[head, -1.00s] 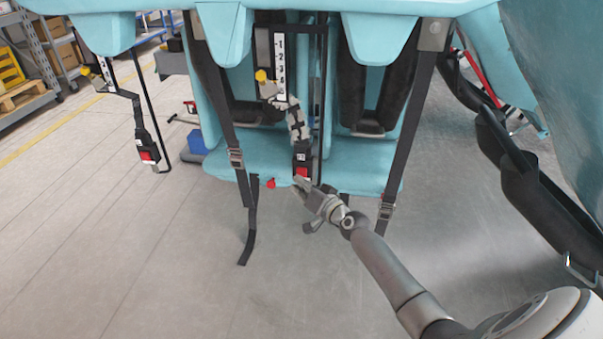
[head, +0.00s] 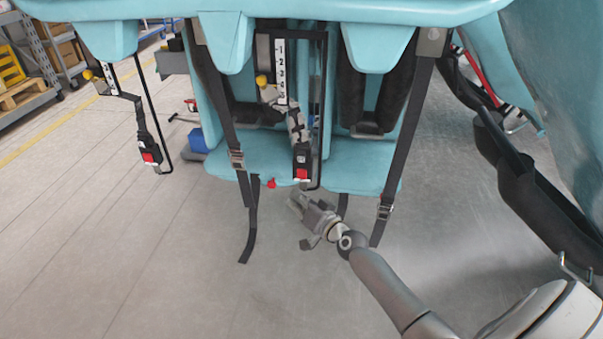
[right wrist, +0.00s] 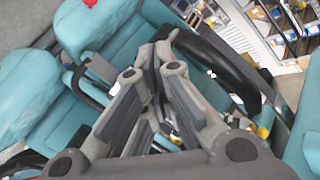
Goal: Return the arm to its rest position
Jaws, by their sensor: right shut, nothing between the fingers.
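My right gripper (head: 297,205) is below and in front of the teal seat row in the head view, at the end of my right arm that comes in from the lower right. It is shut and empty. In the right wrist view its fingers (right wrist: 158,52) come together in front of teal seats. The nearest buckle (head: 302,174), black with a red button, hangs just above the gripper and apart from it. My left gripper is in neither view.
The teal seat bench (head: 340,178) and hanging black straps (head: 249,235) lie close beyond the gripper. A second red-button buckle (head: 150,158) hangs at the left. A teal panel with black harness (head: 540,210) stands at the right. The grey floor (head: 120,260) is free at the lower left.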

